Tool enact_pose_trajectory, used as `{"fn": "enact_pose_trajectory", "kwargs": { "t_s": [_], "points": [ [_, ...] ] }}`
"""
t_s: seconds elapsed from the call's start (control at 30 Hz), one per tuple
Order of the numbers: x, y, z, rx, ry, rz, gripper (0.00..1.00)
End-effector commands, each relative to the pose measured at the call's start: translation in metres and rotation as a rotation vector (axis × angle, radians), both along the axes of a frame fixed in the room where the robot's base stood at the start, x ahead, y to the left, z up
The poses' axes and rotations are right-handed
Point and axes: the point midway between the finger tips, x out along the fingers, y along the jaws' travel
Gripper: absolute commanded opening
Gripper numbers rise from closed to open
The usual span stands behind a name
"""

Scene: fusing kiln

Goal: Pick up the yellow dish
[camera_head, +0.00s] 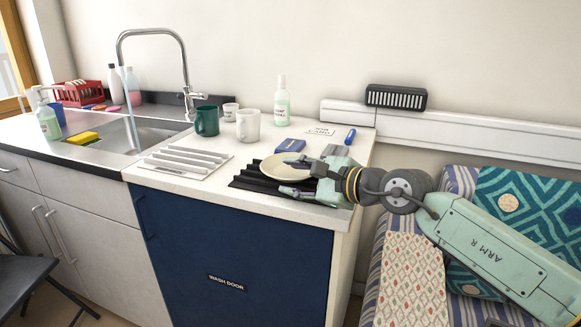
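A pale yellow, round, shallow dish (280,165) lies on a black ribbed mat near the front right of the white counter. My gripper (288,175) comes in from the right at the dish's right side. Its fingers are spread wide, one towards the far side of the dish and one towards the near side. The right part of the dish is hidden behind the fingers. I cannot tell whether either finger touches the rim.
A blue box (290,146) stands close behind the dish. A white ribbed drainer (185,161), green mug (206,121), white mug (248,125) and bottle (282,105) are left and behind. A patterned sofa (410,265) is right.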

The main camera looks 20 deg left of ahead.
Motion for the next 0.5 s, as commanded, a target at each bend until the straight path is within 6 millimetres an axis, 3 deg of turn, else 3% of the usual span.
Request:
{"fn": "enact_pose_trajectory", "kwargs": {
  "t_s": [0.2,0.5],
  "points": [
    [0.0004,0.0003,-0.0005,0.001,0.000,-0.001,0.38],
    [0.0004,0.0002,-0.0003,0.001,0.000,-0.001,0.18]
  ]
}}
